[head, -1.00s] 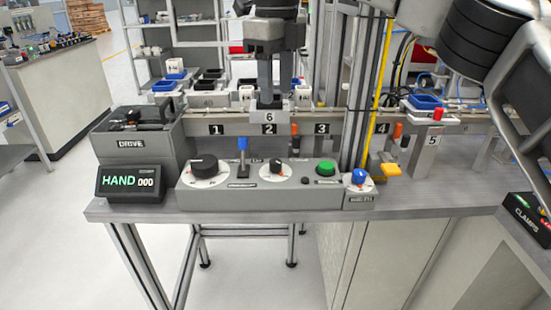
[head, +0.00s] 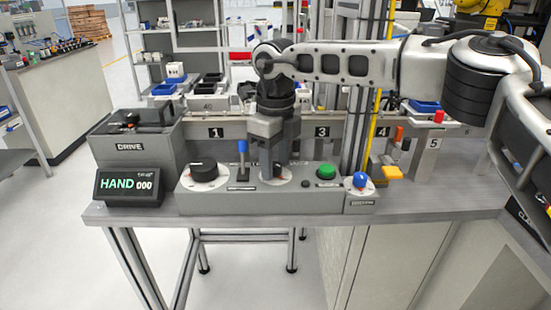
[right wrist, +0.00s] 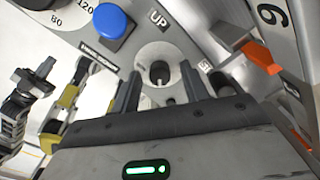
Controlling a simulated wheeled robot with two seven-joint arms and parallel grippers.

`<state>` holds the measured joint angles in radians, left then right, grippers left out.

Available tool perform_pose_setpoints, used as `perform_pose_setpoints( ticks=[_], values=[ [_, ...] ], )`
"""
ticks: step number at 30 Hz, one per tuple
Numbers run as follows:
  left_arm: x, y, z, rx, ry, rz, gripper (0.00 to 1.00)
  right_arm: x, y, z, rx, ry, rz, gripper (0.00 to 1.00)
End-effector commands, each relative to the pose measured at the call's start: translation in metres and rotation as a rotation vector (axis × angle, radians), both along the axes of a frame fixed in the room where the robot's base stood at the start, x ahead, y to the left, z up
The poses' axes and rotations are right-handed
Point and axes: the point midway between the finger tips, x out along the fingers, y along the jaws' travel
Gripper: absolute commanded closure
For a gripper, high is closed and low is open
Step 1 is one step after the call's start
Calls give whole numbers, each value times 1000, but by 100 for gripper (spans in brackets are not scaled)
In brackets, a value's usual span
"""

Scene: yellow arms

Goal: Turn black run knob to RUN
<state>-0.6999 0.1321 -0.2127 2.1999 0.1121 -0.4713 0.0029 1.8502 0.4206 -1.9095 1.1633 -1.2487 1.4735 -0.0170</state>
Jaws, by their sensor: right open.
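My right gripper (head: 273,174) points straight down over the middle dial of the grey control panel (head: 225,201). In the right wrist view its fingers (right wrist: 160,80) are open, one on each side of a small black knob (right wrist: 160,70) on a round pale dial plate. I cannot tell whether the fingers touch the knob. The knob's setting cannot be read. My left gripper is not in view.
A larger black knob (head: 204,170), a blue-topped lever (head: 242,152), a green button (head: 327,171) and a blue knob (head: 360,180) stand close by. The display (head: 129,186) reads HAND 000. A numbered rail (head: 215,130) runs behind the panel.

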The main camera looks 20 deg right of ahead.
Motion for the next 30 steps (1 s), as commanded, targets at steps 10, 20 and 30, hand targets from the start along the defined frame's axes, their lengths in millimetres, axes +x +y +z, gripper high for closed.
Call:
perform_pose_setpoints(
  ticks=[10,20,30],
  values=[
    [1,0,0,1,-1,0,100,0,0,0,0,0,0,100],
    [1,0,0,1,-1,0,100,0,0,0,-1,1,-30,100],
    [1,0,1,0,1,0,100,0,0,1,0,2,-234,100]
  ],
)
